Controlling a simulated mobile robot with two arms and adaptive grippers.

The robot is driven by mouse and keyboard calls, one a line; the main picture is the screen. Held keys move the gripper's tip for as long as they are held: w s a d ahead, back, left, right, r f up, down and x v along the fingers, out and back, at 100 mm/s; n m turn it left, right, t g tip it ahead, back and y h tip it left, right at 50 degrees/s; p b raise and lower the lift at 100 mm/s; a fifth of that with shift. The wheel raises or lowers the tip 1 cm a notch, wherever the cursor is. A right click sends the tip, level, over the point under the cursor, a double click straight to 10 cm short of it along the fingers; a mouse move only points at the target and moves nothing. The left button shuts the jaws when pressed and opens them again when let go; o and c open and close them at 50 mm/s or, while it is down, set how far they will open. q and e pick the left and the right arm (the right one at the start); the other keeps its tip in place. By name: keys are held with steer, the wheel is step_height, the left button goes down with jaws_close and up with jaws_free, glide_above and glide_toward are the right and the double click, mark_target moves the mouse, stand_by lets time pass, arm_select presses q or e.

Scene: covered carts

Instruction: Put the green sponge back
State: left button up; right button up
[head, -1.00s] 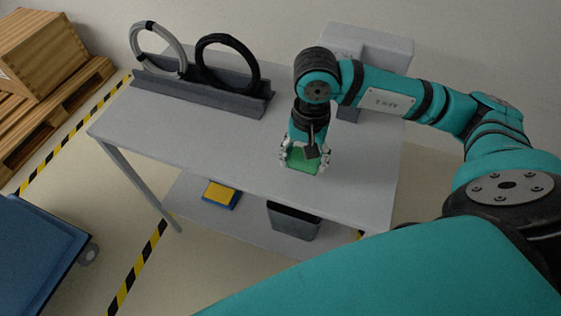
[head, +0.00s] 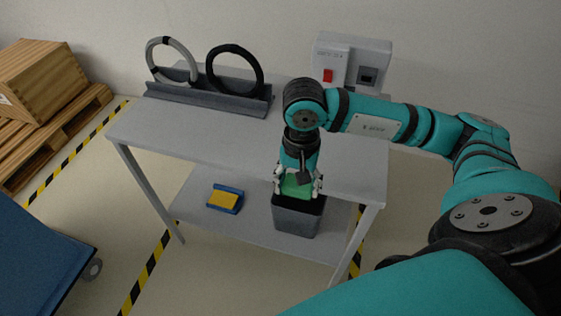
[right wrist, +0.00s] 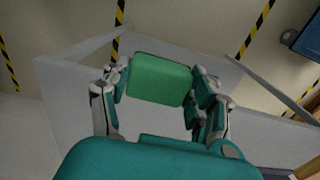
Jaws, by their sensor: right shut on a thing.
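The green sponge (head: 297,187) is a flat block with rounded corners. My right gripper (head: 298,190) is shut on it, with a finger on each side. In the right wrist view, the green sponge (right wrist: 159,80) sits between both fingers of the right gripper (right wrist: 160,88). In the head view they overlap the front edge of the grey table top (head: 200,130) and the mouth of a dark grey bin (head: 297,220) on the lower shelf. I cannot tell how high the sponge is above the bin. My left gripper is not in view.
A yellow block (head: 223,199) lies in a blue tray (head: 237,208) on the lower shelf (head: 258,225). A rack (head: 215,99) with two rings stands at the table's back. A grey box with a red switch (head: 328,76) stands behind.

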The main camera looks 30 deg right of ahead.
steer(key=w+d+p, duration=0.1)
steer(key=w, duration=0.2)
steer(key=w+d, duration=0.2)
steer(key=w, duration=0.1)
steer(key=w+d+f+p, duration=0.1)
steer(key=w, duration=0.3)
steer(key=shift+w+d+p, duration=0.1)
steer(key=shift+d+p, duration=0.2)
steer(key=w, duration=0.1)
steer(key=w+d, duration=0.1)
steer(key=w, duration=0.2)
steer(key=shift+d+f+p, duration=0.25)
steer(key=shift+d+p, duration=0.05)
steer(key=shift+p, duration=0.05)
steer(key=shift+w+d+f, duration=0.2)
steer(key=shift+w+f, duration=0.05)
steer(key=shift+w, duration=0.1)
step_height(320, 180, down, 3)
steer(key=shift+s+r+p, duration=0.1)
steer(key=shift+p, duration=0.6)
steer(key=shift+f, duration=0.25)
steer(key=o, duration=1.2)
steer(key=shift+c, duration=0.2)
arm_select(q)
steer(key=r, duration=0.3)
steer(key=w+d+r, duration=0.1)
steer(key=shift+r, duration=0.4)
